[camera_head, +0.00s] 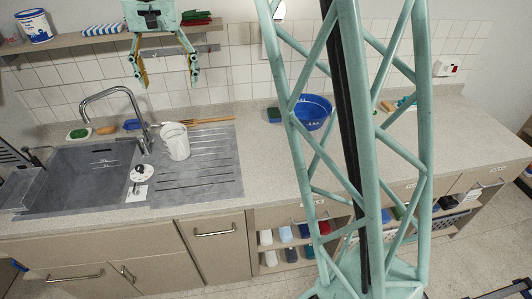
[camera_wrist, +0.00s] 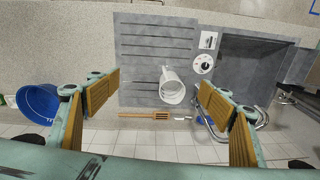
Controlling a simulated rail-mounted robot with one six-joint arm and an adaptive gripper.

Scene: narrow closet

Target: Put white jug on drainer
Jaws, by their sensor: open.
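The white jug (camera_head: 175,141) stands at the back left of the grey ribbed drainer (camera_head: 215,178), close to the tap. It appears upright. In the wrist view the jug (camera_wrist: 172,86) is near the wall-side edge of the drainer (camera_wrist: 140,40), with its open top showing. My gripper (camera_head: 168,82) is above and behind the jug, near the wall shelf, apart from it. In the wrist view my gripper (camera_wrist: 158,90) has its two wooden-padded fingers wide apart, with the jug between them in the picture and nothing held.
A tap (camera_head: 115,95) arches over the sink (camera_head: 85,178) left of the jug. A wall shelf (camera_head: 100,38) holds a tub. A blue bowl (camera_head: 312,112) stands right.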

